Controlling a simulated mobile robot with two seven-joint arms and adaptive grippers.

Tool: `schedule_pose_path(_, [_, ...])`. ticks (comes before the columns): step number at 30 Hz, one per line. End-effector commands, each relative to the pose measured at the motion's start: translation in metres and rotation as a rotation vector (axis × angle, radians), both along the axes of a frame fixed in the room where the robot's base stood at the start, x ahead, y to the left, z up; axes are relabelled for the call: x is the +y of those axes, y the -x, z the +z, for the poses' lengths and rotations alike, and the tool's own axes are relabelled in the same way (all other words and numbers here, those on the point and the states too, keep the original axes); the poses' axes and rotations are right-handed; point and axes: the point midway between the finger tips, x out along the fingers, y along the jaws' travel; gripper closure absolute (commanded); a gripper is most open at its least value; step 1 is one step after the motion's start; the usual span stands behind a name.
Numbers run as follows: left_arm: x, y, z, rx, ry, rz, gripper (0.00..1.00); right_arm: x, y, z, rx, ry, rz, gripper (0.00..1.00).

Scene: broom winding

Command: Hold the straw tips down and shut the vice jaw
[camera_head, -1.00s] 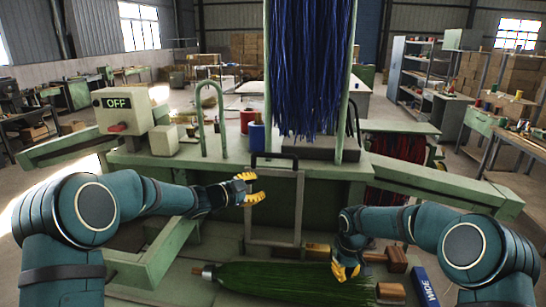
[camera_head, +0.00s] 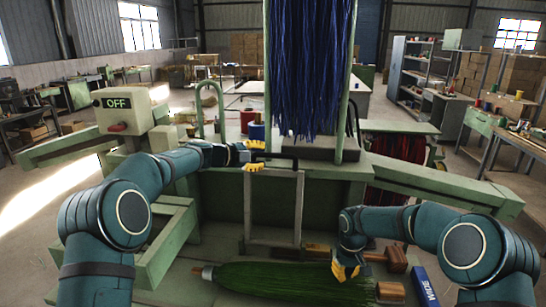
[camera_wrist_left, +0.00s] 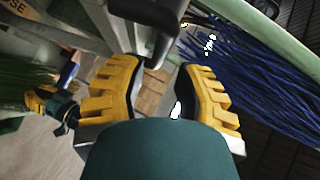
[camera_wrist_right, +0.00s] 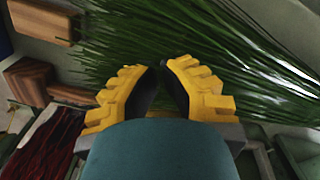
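A grey metal frame (camera_head: 248,215), which looks like the vice jaw, stands upright on the green machine. A broom head of green straw (camera_head: 270,280) lies flat on the lower bed. My right gripper (camera_head: 346,271) is over the straw's right part, fingers a little apart; in the right wrist view, straw (camera_wrist_right: 200,35) lies just beyond the fingertips. Contact is unclear.
Blue bristles (camera_head: 310,70) hang between green posts above the frame. Wooden blocks (camera_head: 390,259) and a blue box (camera_head: 425,287) lie right of the straw. An OFF switch box (camera_head: 122,110) and a green hoop (camera_head: 211,105) stand at the left.

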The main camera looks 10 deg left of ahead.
Motion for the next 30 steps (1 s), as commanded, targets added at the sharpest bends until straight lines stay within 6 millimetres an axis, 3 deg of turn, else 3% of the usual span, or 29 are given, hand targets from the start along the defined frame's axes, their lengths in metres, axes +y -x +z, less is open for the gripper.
schedule_pose_path(4, [-0.020, -0.019, -0.008, -0.001, 0.000, -0.003, 0.68, 0.000, 0.000, 0.000, 0.000, 0.000, 0.000, 1.00])
schedule_pose_path(9, [-0.032, -0.031, -0.012, -0.001, 0.000, -0.001, 0.68, 0.000, 0.000, 0.000, 0.000, 0.000, 0.000, 1.00])
schedule_pose_path(24, [-0.039, -0.038, -0.014, -0.001, 0.001, 0.000, 0.68, 0.000, 0.000, 0.000, 0.000, 0.000, 0.000, 1.00])
schedule_pose_path(27, [-0.039, -0.038, -0.014, -0.001, 0.001, 0.000, 1.00, 0.000, 0.000, 0.000, 0.000, 0.000, 0.000, 1.00])
schedule_pose_path(30, [-0.039, -0.038, -0.014, -0.001, 0.001, 0.000, 1.00, 0.000, 0.000, 0.000, 0.000, 0.000, 0.000, 1.00])
